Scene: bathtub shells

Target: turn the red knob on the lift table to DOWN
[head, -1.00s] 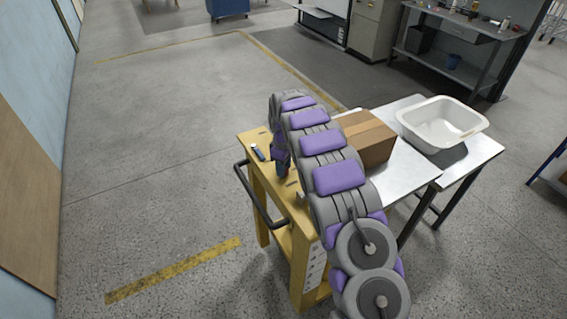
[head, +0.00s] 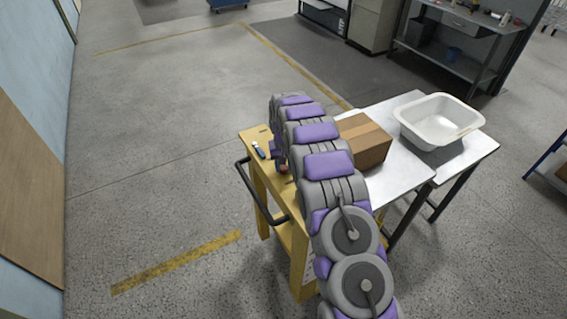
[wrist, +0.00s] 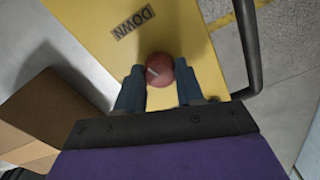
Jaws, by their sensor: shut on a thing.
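The red knob (wrist: 162,67) is on the yellow top of the lift table (wrist: 95,18). It has a short white mark, slanted and left of its middle in the wrist view. A DOWN label (wrist: 133,22) lies beyond the knob, up and to its left. My gripper (wrist: 159,86) has one finger on each side of the knob and is shut on it. In the head view a bit of the red knob (head: 283,168) shows beside my arm, which hides most of the gripper; the yellow table (head: 258,190) stands below.
A cardboard box (head: 365,143) stands just right of my arm, and left of the gripper in the wrist view. A white tub (head: 440,122) sits on the metal-topped table (head: 405,172). A black handle (head: 258,195) runs along the yellow table's left side. The floor at left is clear.

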